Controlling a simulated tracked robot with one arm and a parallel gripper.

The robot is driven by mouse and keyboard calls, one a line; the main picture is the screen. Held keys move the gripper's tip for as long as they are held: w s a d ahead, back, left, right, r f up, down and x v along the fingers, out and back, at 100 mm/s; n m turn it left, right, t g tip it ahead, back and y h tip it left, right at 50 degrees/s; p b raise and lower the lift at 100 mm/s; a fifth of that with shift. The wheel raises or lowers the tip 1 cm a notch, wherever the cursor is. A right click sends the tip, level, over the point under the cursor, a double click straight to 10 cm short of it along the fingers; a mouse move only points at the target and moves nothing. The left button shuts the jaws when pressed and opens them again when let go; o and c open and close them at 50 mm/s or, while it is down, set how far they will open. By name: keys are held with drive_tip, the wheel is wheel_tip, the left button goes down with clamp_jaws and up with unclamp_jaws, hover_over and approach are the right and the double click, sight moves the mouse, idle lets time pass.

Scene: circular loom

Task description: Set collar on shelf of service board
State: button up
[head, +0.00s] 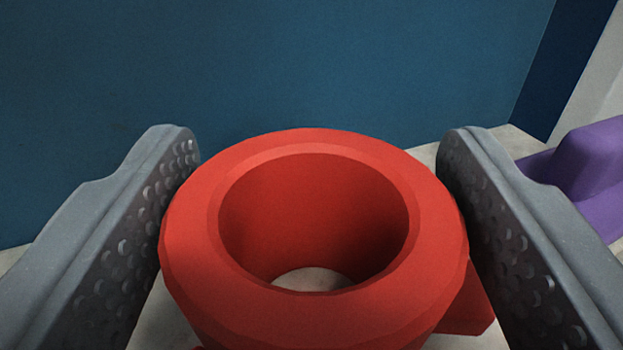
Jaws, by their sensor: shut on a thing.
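A red collar (200,265), a thick ring with a wide round hole, fills the lower middle of the head view. My gripper (316,215) is shut on it, with one grey dimpled finger against its left side and the other against its right side. The hole faces up toward the camera, and a pale surface shows through it. A red part (472,303) sticks out at the collar's lower right. I cannot make out a shelf in this view.
A large blue panel (270,65) stands behind the collar, with a darker blue side face (562,70) at the right. A purple stepped block (595,165) stands at the right, beyond the right finger. A pale surface (520,142) lies below the panel.

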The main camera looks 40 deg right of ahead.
drive_tip(key=o, duration=1.8)
drive_tip(key=shift+c, duration=0.2)
drive_tip(key=shift+s+a+f, duration=0.1)
drive_tip(key=b+v, duration=0.1)
drive_tip(key=v, duration=1.2)
drive_tip(key=shift+s, duration=0.2)
drive_tip(key=shift+a, duration=0.15)
